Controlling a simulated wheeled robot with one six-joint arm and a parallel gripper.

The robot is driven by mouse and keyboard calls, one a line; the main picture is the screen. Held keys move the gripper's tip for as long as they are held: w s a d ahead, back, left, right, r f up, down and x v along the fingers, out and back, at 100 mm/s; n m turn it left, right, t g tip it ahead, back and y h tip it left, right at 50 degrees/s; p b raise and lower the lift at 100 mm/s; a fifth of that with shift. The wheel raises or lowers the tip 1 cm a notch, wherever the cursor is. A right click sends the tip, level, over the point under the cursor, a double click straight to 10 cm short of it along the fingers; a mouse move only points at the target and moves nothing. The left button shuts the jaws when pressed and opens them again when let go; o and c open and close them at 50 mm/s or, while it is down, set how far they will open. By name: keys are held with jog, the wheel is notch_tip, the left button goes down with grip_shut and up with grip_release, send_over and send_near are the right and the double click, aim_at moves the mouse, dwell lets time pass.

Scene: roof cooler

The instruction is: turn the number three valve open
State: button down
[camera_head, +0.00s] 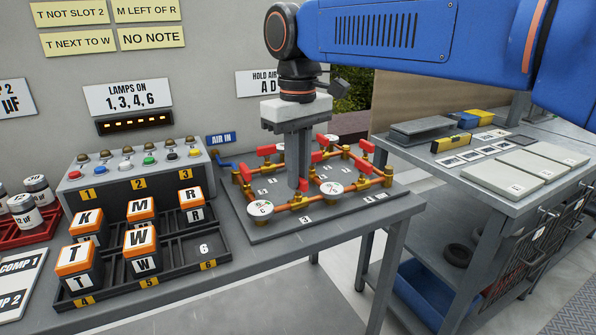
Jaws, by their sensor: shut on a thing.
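A grey board (262,232) on the bench carries a brass and red pipe manifold with several red valve handles and round white gauges (261,209). A small white label reading 3 (305,219) is at the board's front edge. My gripper (302,184) points straight down over the front pipe, behind that label. It is shut on a red valve handle (304,186), which is mostly hidden by the fingers, so its angle cannot be told. Other red handles stand clear at the left (246,174), back left (266,150) and right (364,168).
A black tray (190,272) with lettered orange-topped blocks stands to the left, below a grey panel (128,186) of coloured buttons. A sign reads LAMPS ON 1, 3, 4, 6 (127,97). Another bench (490,205) with flat plates is at the right.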

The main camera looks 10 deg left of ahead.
jog(key=n, duration=1.2)
jog(key=shift+n, duration=0.4)
dwell(0.3)
jog(key=c, duration=1.8)
grip_release()
notch_tip(320, 180, up, 17)
jog(key=shift+r, duration=0.2)
